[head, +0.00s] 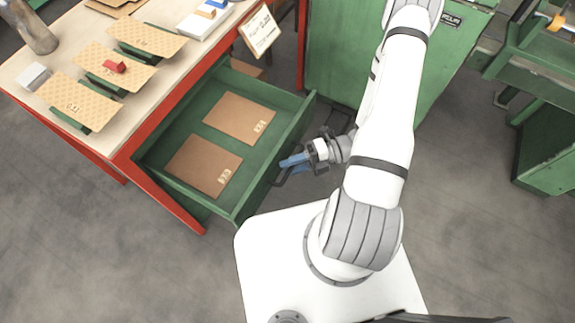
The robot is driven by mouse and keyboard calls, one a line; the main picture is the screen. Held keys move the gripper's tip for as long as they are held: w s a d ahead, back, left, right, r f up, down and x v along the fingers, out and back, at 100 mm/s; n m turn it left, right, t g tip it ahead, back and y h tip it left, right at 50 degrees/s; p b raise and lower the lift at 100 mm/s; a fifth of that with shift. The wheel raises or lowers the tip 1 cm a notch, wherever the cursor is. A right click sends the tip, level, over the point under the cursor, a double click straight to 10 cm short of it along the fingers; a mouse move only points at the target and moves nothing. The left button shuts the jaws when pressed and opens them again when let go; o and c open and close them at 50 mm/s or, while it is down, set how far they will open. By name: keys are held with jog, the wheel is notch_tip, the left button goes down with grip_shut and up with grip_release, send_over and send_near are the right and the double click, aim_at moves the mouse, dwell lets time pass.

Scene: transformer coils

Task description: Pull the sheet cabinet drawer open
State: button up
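The green sheet cabinet drawer (186,136) stands pulled out from under the red-framed workbench (160,193). Two brown sheets lie flat in it, one nearer (203,165) and one farther back (238,117). A dark handle (279,178) shows on the outer side of the drawer's front panel. My gripper (286,163), with blue fingers, is at that handle, on the outside of the front panel. The fingers are small and partly overlap the handle, so I cannot tell whether they are closed around it.
On the bench top (122,113) are several tan perforated boards, a red block (114,67), a white block (33,77) and a grey cylinder (30,27). A green cabinet (335,50) stands behind my arm. Green shelving (545,140) is at right. Floor is clear left of my base.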

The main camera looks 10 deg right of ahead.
jog(key=d+r, duration=0.1)
jog(key=d, duration=0.6)
jog(key=shift+w+d+p, duration=0.2)
jog(key=shift+d+p, duration=0.1)
jog(key=shift+d, duration=0.05)
jog(key=shift+r, duration=0.1)
jog(key=a+r+m+t+h+p, duration=0.1)
jog(key=r+m+h+p, duration=0.5)
jog(key=r+m, duration=1.1)
jog(key=s+a+r+m+t+h+p, duration=0.1)
jog(key=r+m+h+p, duration=0.5)
jog(key=r+m, duration=1.2)
notch_tip(320, 180, up, 8)
jog(key=a+t+h, duration=0.1)
jog(key=h, duration=0.3)
jog(key=shift+s+a, duration=0.15)
jog(key=shift+s, duration=0.05)
